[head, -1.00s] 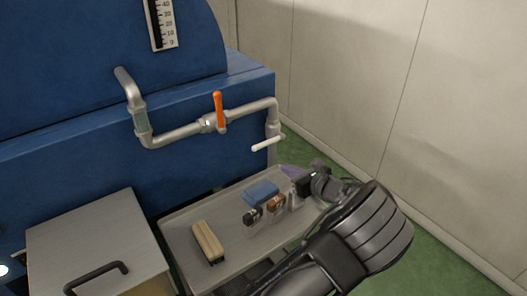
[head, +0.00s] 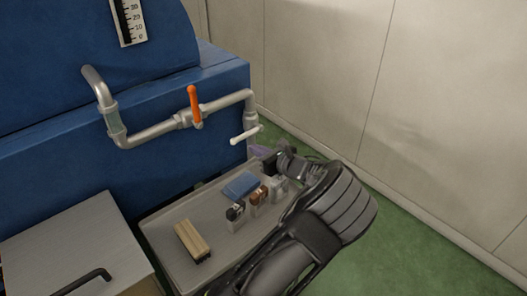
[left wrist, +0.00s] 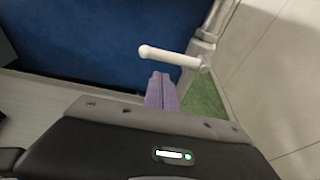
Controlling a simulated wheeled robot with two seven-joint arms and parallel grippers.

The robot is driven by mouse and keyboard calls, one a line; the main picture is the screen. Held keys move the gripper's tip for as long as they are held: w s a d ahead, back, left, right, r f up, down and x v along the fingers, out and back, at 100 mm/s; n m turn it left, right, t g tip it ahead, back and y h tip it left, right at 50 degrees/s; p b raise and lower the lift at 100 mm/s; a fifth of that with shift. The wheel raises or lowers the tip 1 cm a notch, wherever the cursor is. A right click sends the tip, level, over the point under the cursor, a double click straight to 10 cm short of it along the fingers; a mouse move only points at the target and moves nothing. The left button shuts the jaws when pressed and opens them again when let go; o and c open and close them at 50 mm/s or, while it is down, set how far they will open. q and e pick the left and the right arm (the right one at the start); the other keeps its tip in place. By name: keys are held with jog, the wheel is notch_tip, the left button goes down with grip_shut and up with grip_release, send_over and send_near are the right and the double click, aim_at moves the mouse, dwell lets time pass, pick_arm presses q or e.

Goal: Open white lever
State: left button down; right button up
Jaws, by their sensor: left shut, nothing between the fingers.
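The white lever (head: 246,134) sits on the lower right end of the metal pipe and points left, slightly downward in the head view. It also shows in the left wrist view (left wrist: 168,56), nearly level, its right end on the pipe fitting. My left gripper (head: 262,152) is just below the lever, its tip partly hidden by the wrist. In the left wrist view its purple fingers (left wrist: 161,88) are shut and empty, just below the lever, with no clear contact. My right gripper is not in view.
An orange lever (head: 194,105) stands upright on the same pipe (head: 150,132). A grey tray (head: 165,238) below holds a wooden-backed block (head: 192,242), a blue cloth (head: 241,185) and several small bottles. A lidded metal box (head: 75,240) stands at left. Green floor is free at right.

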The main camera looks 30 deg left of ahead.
aim_at(247, 135)
pick_arm(q)
jog(key=shift+p+x, duration=0.3)
jog(key=shift+x, duration=2)
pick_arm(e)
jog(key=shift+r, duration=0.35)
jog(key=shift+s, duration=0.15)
pick_arm(q)
jog(key=shift+r+m, duration=0.3)
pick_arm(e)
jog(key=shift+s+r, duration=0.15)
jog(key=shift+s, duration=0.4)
